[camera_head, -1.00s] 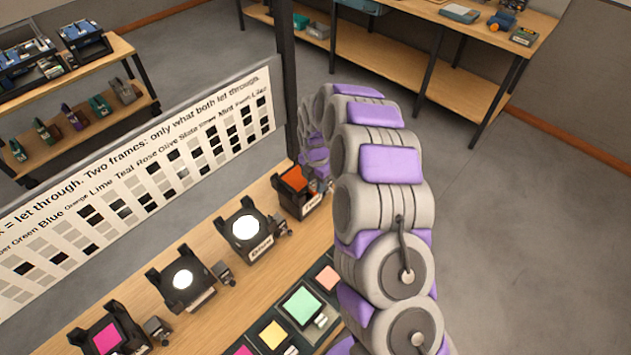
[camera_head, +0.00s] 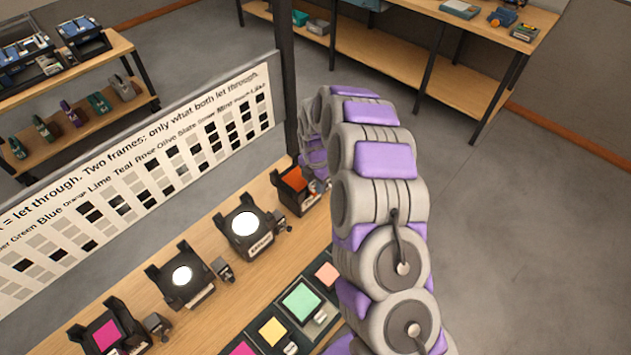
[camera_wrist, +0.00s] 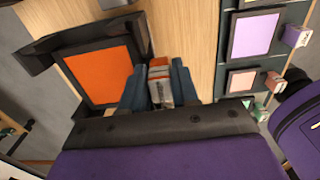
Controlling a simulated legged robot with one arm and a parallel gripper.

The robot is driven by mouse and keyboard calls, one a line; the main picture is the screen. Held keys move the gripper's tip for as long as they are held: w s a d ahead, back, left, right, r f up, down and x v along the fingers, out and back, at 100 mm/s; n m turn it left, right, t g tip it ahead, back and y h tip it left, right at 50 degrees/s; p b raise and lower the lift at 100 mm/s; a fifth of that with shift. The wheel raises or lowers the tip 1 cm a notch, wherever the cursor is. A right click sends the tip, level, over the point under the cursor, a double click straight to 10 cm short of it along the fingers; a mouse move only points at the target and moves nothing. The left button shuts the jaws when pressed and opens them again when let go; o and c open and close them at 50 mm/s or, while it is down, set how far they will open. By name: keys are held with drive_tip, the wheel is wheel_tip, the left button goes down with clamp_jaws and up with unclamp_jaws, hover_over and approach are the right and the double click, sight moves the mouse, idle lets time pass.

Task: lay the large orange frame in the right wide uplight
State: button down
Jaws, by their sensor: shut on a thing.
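The large orange frame (camera_wrist: 102,76) has an orange pane in a dark border. In the wrist view it lies over the black right wide uplight (camera_wrist: 48,40), looking nearly flat; whether it is fully seated I cannot tell. My gripper (camera_wrist: 159,84) is shut on the frame's orange and white handle (camera_wrist: 160,66), at the uplight's right side. In the head view the orange pane (camera_head: 294,178) shows at the far right end of the row of uplights. My arm and wrist there hide part of the frame and the gripper's fingers.
Two white-lit uplights (camera_head: 245,223) (camera_head: 182,275) and a magenta one (camera_head: 106,333) stand along the wooden table. A dark rack of coloured frames (camera_head: 302,300) lies beside my arm. A printed chart board (camera_head: 140,180) stands behind the uplights.

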drive_tip(key=c, duration=0.8)
unclamp_jaws()
wheel_tip(320, 180, up, 24)
drive_tip(key=p, duration=0.6)
drive_tip(key=shift+r, duration=0.15)
